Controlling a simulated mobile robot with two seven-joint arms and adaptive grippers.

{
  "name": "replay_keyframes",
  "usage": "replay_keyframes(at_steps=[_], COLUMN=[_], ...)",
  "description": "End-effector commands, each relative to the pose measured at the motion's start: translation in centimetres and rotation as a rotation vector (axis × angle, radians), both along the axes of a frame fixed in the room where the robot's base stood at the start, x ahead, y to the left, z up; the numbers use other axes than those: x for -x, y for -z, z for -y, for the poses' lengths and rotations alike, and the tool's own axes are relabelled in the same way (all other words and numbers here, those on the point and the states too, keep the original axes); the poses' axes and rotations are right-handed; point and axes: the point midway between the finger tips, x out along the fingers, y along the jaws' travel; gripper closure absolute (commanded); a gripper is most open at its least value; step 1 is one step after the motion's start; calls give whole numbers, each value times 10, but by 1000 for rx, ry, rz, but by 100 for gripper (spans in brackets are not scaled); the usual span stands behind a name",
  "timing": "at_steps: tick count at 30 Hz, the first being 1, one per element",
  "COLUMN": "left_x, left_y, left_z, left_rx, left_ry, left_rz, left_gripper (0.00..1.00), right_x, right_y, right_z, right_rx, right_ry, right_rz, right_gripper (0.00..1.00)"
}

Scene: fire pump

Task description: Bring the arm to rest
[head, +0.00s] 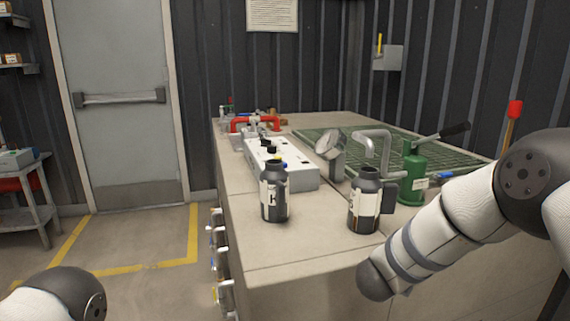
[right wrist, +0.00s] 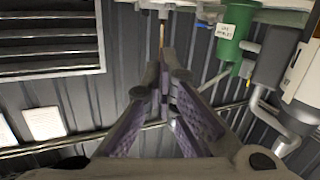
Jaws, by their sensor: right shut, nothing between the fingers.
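My right arm (head: 440,230) reaches in from the right in the head view, in front of the worktop's right part. Its gripper does not show there. In the right wrist view my right gripper (right wrist: 166,80) is shut, its fingers meeting with nothing between them. It points toward a dark ribbed wall. My left arm (head: 60,295) shows only as a rounded joint at the lower left of the head view, and its gripper is out of frame.
The worktop (head: 300,245) carries two dark bottles (head: 274,193) (head: 364,202), a grey box (head: 290,173), a gauge (head: 330,145), a green hand pump (head: 411,178) and a green grating (head: 350,139). Floor is clear before the door (head: 120,130).

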Motion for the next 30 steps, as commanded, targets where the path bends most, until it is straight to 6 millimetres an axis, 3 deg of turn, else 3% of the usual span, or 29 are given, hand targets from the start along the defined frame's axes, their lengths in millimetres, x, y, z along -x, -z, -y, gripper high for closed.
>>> replay_keyframes(at_steps=[1,5,6,8,9,11,13,15,18,21,25,30], left_x=[-4,-6,-7,-8,-9,-10,-12,-13,-15,-16,-16,-16], left_y=[-2,-5,-6,-7,-8,-9,-11,-12,-14,-15,-15,-15], left_z=[0,0,0,0,0,0,0,0,0,0,0,0], left_rx=[0,0,0,0,0,1,0,0,0,1,0,0], left_ry=[0,0,0,0,0,0,0,0,0,-1,-2,-2], left_rz=[11,22,24,28,31,36,41,46,52,56,57,56], left_gripper=[53,53,53,53,53,53,53,53,53,53,53,53], right_x=[9,54,77,117,149,200,265,331,416,476,512,516], right_y=[36,134,164,205,229,260,286,299,301,293,283,282], right_z=[-7,-29,-36,-46,-53,-61,-69,-76,-83,-88,-90,-90], right_rx=[-12,-97,-136,-205,-256,-335,-434,-534,-664,-756,-815,-822], right_ry=[-86,-304,-363,-439,-483,-534,-574,-596,-601,-590,-576,-576], right_rz=[-79,-311,-395,-527,-617,-754,-917,-1075,-1274,-1417,-1505,-1517], right_gripper=[100,100,100,100,100,100,100,100,100,100,100,100])
